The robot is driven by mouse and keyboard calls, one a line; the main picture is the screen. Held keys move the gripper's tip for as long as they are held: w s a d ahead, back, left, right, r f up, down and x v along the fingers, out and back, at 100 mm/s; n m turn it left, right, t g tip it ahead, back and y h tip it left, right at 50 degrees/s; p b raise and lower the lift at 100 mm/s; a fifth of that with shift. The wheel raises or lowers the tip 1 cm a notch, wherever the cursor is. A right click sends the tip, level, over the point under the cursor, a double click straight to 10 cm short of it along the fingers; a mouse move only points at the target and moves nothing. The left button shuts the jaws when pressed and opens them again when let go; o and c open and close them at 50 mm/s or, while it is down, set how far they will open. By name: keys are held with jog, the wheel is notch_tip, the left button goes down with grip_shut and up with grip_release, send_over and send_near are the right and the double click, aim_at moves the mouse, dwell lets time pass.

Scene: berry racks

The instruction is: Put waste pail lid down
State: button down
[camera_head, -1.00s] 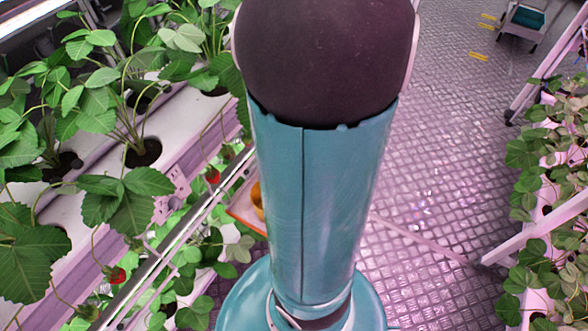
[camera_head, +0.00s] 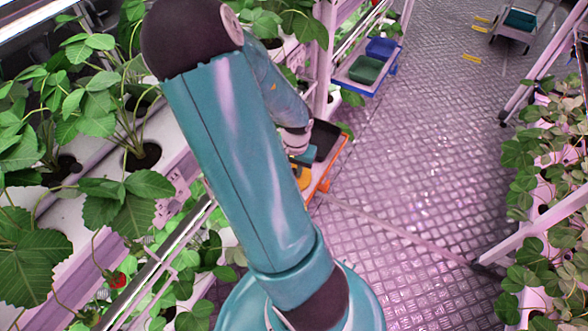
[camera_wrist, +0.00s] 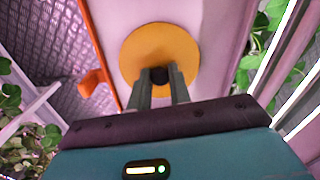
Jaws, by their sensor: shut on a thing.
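The waste pail lid is a round yellow-orange disc (camera_wrist: 150,45) with a dark knob, seen in the wrist view. My gripper (camera_wrist: 161,84) has both fingers shut on the knob. The disc appears over a pale flat surface (camera_wrist: 212,45); the gap between them cannot be judged. In the head view, a small yellow part (camera_head: 303,179) shows beside my arm, above an orange-edged cart (camera_head: 323,184); my arm hides much of it. No pail can be made out.
The cart has an orange rail and bracket (camera_wrist: 92,80), and a dark bin (camera_head: 323,139) stands on it. Plant racks stand left and right (camera_head: 545,150). Another cart holds blue and green bins (camera_head: 365,68). The tiled aisle (camera_head: 410,150) is mostly clear.

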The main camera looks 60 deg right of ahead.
aim_at(295, 171)
jog(key=shift+f, duration=0.3)
jog(key=shift+f, duration=0.15)
jog(key=c, duration=1.3)
grip_release()
jog(key=r, duration=1.2)
jog(key=shift+s+r, duration=0.2)
jog(key=shift+s, duration=0.05)
jog(key=shift+a, duration=0.1)
